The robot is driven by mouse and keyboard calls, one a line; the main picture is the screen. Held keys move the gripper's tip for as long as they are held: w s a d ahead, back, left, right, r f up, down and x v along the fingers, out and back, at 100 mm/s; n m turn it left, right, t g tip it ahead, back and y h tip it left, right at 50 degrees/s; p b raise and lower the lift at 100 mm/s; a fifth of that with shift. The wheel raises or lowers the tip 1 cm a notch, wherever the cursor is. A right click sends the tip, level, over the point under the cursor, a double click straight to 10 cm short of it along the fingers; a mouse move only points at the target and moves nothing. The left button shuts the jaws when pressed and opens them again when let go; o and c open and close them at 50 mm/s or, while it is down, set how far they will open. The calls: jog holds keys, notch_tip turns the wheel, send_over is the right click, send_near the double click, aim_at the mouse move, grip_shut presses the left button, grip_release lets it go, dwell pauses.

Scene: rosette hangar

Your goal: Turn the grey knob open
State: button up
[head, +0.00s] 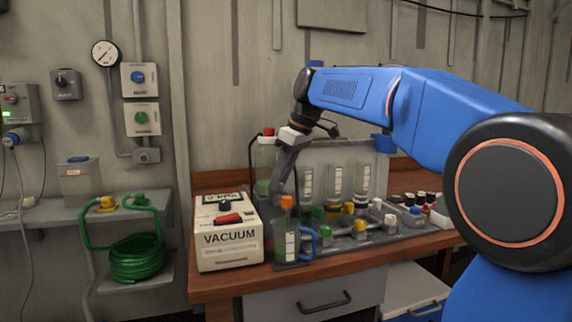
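Several small coloured knobs sit on the grey manifold (378,238) on the wooden bench: green (318,213), yellow (349,208) and pale ones. My gripper (279,185) points down at the left end of the manifold, just above and left of an orange-topped clear bottle (287,238). It is apart from the pale knobs. Its fingers are seen edge-on, and I cannot tell whether they are open or touching anything.
A cream vacuum box (230,240) with a red switch stands left of the manifold. A bottle with a red cap (266,152) stands behind my gripper. Small dark jars (420,198) stand at the right. A coiled green hose (136,258) lies on a low shelf. Wall switches (140,79) are at left.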

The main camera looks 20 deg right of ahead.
jog(key=v, duration=1.7)
jog(key=shift+a, duration=0.1)
jog(key=s+f+m+h, duration=0.1)
jog(key=s+f+m, duration=0.2)
jog(key=s+f, duration=0.6)
jog(key=s+d+f+m+t+h, duration=0.1)
jog(key=s+f+m, duration=0.2)
jog(key=s+f, duration=0.7)
jog(key=s+f+m+h, duration=0.1)
jog(key=s+f+m, duration=0.2)
jog(key=s+f, duration=0.7)
notch_tip(320, 180, down, 15)
jog(key=shift+s+d+r+t, duration=0.2)
jog(key=shift+d+t, duration=0.1)
jog(key=shift+d, duration=0.1)
